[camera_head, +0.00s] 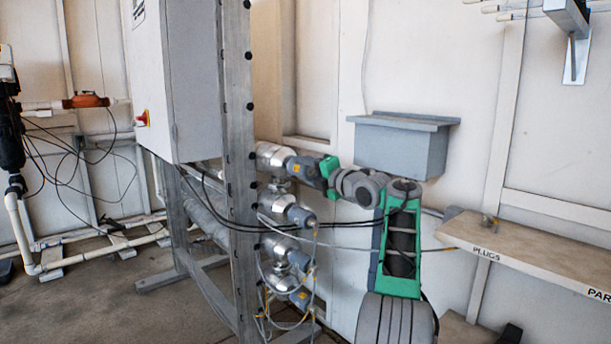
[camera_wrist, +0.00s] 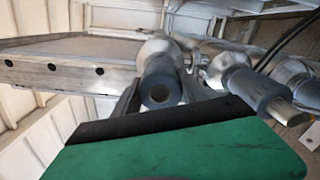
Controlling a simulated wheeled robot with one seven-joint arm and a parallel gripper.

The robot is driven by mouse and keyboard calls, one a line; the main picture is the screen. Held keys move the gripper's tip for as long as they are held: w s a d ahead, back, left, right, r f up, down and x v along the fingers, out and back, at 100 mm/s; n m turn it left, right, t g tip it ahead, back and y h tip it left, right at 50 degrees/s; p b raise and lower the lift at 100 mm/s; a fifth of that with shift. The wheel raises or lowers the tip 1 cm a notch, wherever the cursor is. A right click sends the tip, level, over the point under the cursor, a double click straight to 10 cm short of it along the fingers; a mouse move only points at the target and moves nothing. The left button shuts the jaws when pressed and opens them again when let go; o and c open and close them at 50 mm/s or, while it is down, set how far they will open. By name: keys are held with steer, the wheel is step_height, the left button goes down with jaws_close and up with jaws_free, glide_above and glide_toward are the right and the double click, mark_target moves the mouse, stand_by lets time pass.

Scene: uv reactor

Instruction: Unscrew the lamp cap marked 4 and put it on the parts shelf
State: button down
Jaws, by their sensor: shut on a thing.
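In the head view my gripper (camera_head: 310,171) reaches left to the top lamp end of a vertical row.
Below the held cap are more grey caps (camera_head: 301,215) on silver housings, with thin cables hanging around them. A steel upright (camera_head: 238,130) stands just left. A grey wall box (camera_head: 402,148) is behind my arm.

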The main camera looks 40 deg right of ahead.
steer(key=shift+n, duration=1.2)
steer(key=n, duration=0.4)
steer(key=shift+n, duration=0.7)
steer(key=n, duration=0.5)
steer(key=c, duration=0.6)
jaws_free()
steer(key=shift+o, duration=0.2)
